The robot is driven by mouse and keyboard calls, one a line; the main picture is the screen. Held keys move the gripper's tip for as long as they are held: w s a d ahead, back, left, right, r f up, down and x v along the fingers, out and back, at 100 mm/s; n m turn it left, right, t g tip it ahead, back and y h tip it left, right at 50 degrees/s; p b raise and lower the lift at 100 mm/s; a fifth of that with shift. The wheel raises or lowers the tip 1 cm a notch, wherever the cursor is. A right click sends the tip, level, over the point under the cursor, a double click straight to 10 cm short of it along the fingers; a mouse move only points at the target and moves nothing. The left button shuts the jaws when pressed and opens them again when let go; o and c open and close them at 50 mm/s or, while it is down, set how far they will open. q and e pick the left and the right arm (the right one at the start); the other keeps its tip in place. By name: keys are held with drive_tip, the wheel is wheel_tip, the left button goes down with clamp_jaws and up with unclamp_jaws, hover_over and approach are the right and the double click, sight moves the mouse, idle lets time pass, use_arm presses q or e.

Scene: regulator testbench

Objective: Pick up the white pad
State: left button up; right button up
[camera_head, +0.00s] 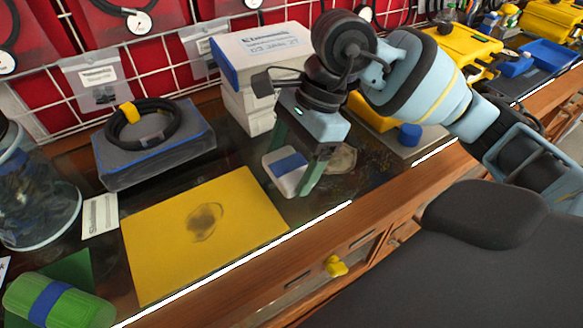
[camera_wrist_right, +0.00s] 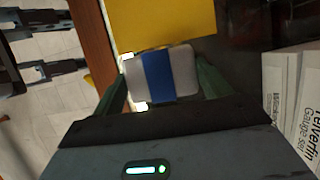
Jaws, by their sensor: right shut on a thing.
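The white pad (camera_head: 285,172) with a blue band is on the dark bench top, right of the yellow mat, in the head view. It also shows in the right wrist view (camera_wrist_right: 184,76), between the two green fingers. My right gripper (camera_head: 292,175) comes down over the pad from above and is shut on it, one finger on each side. In the right wrist view the right gripper (camera_wrist_right: 166,88) has its fingers against the pad's two ends. Whether the pad touches the bench is hard to tell.
The yellow mat (camera_head: 160,235) lies to the left, with a green roll (camera_head: 60,303) beyond it. White boxes (camera_head: 262,62) stand behind the gripper. A grey case (camera_head: 155,158) with a coiled cable is at the back left. The bench's wooden front edge (camera_head: 245,282) is close.

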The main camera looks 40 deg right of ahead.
drive_tip(key=s+a, duration=0.2)
drive_tip(key=s, duration=0.1)
drive_tip(key=s+a, duration=0.1)
drive_tip(key=s, duration=0.2)
drive_tip(key=s+a, duration=0.2)
drive_tip(key=s, duration=0.1)
drive_tip(key=shift+s+a+r, duration=0.3)
drive_tip(key=shift+r, duration=0.1)
drive_tip(key=s+p, duration=0.1)
drive_tip(key=a+r+p, duration=0.1)
drive_tip(key=p, duration=0.1)
drive_tip(key=shift+s, duration=0.4)
use_arm(q)
drive_tip(key=w+r+t+p, duration=0.1)
drive_tip(key=w+r+p, duration=0.4)
drive_tip(key=r+p, duration=0.4)
drive_tip(key=shift+a+r+t, duration=0.25)
drive_tip(key=shift+r+t, duration=0.15)
drive_tip(key=shift+r, duration=1.45)
use_arm(e)
drive_tip(key=shift+s+a+f, duration=0.15)
drive_tip(key=shift+s+a, duration=0.2)
drive_tip(key=shift+s, duration=0.2)
drive_tip(key=shift+s+a+f, duration=0.15)
drive_tip(key=shift+s+a, duration=0.15)
drive_tip(key=shift+s, duration=0.25)
